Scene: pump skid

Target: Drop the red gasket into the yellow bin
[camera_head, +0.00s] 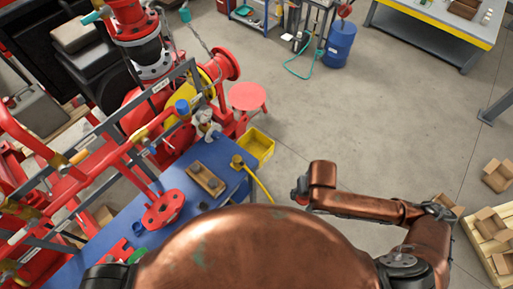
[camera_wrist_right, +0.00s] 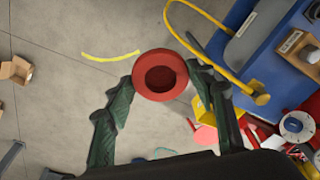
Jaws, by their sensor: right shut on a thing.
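The red gasket (camera_wrist_right: 161,76) is a thick ring, held between the fingertips of my right gripper (camera_wrist_right: 160,80) in the right wrist view. In the head view my right gripper (camera_head: 300,192) is at the end of the copper arm, over the floor, with a little red showing at its tip. The yellow bin (camera_head: 262,143) is on the far side of the blue bench's end, up and left of the gripper in the picture. In the right wrist view the bin (camera_wrist_right: 199,108) is partly hidden behind a finger. My left gripper is not in view.
The blue bench (camera_head: 130,213) holds a wooden block (camera_head: 205,180) and red parts. A yellow hose (camera_head: 262,188) arches at its end. A red stool (camera_head: 247,97) stands beyond the bin. Cardboard boxes (camera_head: 497,175) lie at right. The middle floor is clear.

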